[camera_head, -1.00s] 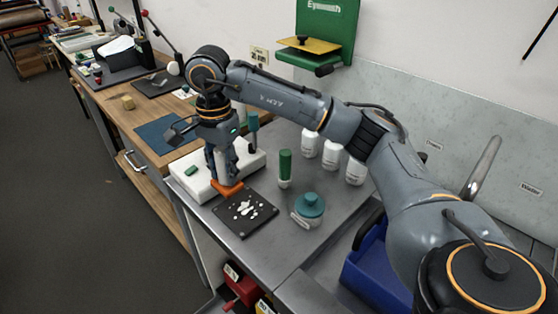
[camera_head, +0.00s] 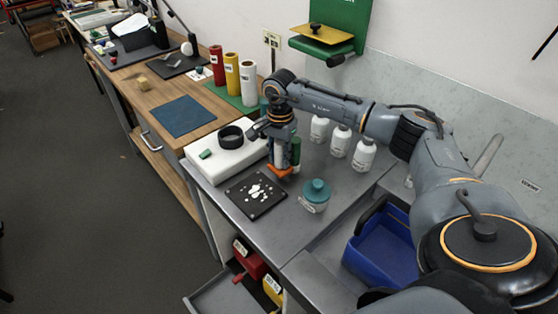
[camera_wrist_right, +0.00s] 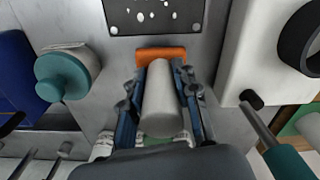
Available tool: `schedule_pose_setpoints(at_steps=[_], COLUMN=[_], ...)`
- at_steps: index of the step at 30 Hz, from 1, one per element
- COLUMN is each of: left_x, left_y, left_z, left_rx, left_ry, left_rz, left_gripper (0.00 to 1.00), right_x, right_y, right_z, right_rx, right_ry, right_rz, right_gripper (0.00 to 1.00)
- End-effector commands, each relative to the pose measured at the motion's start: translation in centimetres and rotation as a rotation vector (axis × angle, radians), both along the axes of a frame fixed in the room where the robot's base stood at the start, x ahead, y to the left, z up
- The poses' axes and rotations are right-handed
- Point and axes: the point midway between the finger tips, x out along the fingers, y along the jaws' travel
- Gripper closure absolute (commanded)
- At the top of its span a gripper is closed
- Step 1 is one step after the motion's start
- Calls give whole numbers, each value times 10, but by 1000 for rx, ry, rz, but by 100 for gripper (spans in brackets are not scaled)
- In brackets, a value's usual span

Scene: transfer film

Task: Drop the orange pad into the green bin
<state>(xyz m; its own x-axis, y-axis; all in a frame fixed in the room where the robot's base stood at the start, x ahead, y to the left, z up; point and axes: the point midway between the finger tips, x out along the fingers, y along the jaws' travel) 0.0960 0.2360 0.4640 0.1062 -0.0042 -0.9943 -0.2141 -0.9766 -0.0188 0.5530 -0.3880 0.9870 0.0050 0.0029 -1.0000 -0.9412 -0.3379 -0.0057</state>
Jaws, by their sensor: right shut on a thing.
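My right gripper (camera_head: 280,164) is shut on a pale cylinder (camera_wrist_right: 160,98) whose end carries the orange pad (camera_head: 280,173). The pad also shows in the right wrist view (camera_wrist_right: 162,54), just past the fingertips. The pad is over the grey worktop, beyond the black plate with white spots (camera_head: 257,196); its height above the top is hard to judge. A green-topped bottle (camera_head: 296,148) stands close behind the gripper, partly hidden. I see no green bin in these frames. My left gripper is not in view.
A teal-lidded jar (camera_head: 315,196) stands right of the pad, white bottles (camera_head: 340,142) behind. A white block with a black ring (camera_head: 225,150) lies left. A blue bin (camera_head: 385,248) sits at right; red (camera_head: 248,260) and yellow bins are below the worktop edge.

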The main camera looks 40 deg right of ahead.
Motion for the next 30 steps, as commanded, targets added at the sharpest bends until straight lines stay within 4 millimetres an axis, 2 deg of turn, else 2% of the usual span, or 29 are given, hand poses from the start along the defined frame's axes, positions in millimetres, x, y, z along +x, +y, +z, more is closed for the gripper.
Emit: schedule_pose_setpoints(at_steps=[1, 4, 17, 18, 21, 30], left_x=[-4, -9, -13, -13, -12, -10], left_y=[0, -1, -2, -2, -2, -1], left_z=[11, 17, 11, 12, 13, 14], left_rx=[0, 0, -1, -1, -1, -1], left_ry=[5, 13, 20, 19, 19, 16], left_rz=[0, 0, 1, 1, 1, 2], left_gripper=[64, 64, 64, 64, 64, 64], right_x=[-2, -2, -1, -1, -1, -1], right_y=[3, 2, 2, 2, 2, 2], right_z=[-5, -18, -30, -28, -28, -26], right_rx=[2, 2, 1, 1, 1, 2], right_ry=[8, 6, 3, 3, 3, 3], right_rz=[2, 1, 2, 2, 2, 2], right_gripper=[100, 100, 100, 64, 47, 47])
